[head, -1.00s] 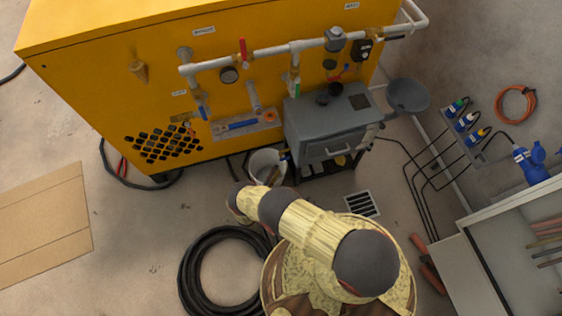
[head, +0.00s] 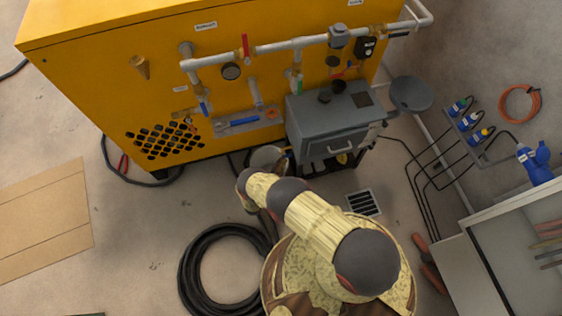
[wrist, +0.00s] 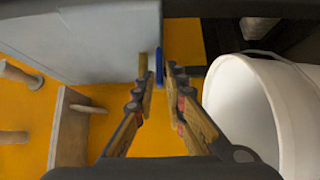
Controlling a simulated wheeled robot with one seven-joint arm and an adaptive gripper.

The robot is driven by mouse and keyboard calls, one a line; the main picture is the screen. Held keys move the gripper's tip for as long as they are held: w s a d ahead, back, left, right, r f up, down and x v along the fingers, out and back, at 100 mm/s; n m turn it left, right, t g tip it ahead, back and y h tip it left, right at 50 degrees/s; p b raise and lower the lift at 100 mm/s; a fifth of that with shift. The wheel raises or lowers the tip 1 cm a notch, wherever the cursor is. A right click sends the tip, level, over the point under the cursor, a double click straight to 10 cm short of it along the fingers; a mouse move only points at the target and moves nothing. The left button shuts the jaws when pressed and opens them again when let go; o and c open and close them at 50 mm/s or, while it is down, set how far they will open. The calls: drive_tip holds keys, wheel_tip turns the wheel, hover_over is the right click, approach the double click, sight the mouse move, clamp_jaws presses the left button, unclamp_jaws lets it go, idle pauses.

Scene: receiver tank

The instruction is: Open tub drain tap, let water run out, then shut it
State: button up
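A grey tub (head: 320,125) with a small front door stands against the yellow machine. In the wrist view a grey box side (wrist: 90,35) fills the top left, with a small tap with a blue lever (wrist: 159,66) near it. My gripper (wrist: 157,80) points at this lever, fingers apart. The lever shows between or just beyond the fingertips; I cannot tell whether they touch it. A white bucket (wrist: 270,110) lies close on the right, and its rim shows in the head view (head: 268,156). My arm hides the gripper and tap in the head view. No running water is visible.
White pipes (head: 270,48) with several valves cross the yellow machine (head: 110,80). A funnel (head: 410,92) is right of the tub. A floor grate (head: 363,203), black hose coil (head: 195,270) and cables lie around.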

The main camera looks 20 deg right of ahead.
clamp_jaws()
drive_tip(key=shift+r, duration=0.15)
drive_tip(key=shift+d+r+m+g+y+p, duration=0.2)
drive_tip(key=shift+m+g+y+p, duration=0.35)
drive_tip(key=shift+m+y+p, duration=0.65)
drive_tip(key=shift+d+r+m+g+y+p, duration=0.1)
drive_tip(key=shift+r+m+g+y+p, duration=0.15)
drive_tip(key=shift+m+g+y+p, duration=0.9)
drive_tip(key=shift+d+r+m+y+p, duration=0.2)
drive_tip(key=shift+m+y+p, duration=0.55)
drive_tip(key=shift+y, duration=0.8)
drive_tip(key=shift+s, duration=0.1)
drive_tip(key=shift+o, duration=2.1)
unclamp_jaws()
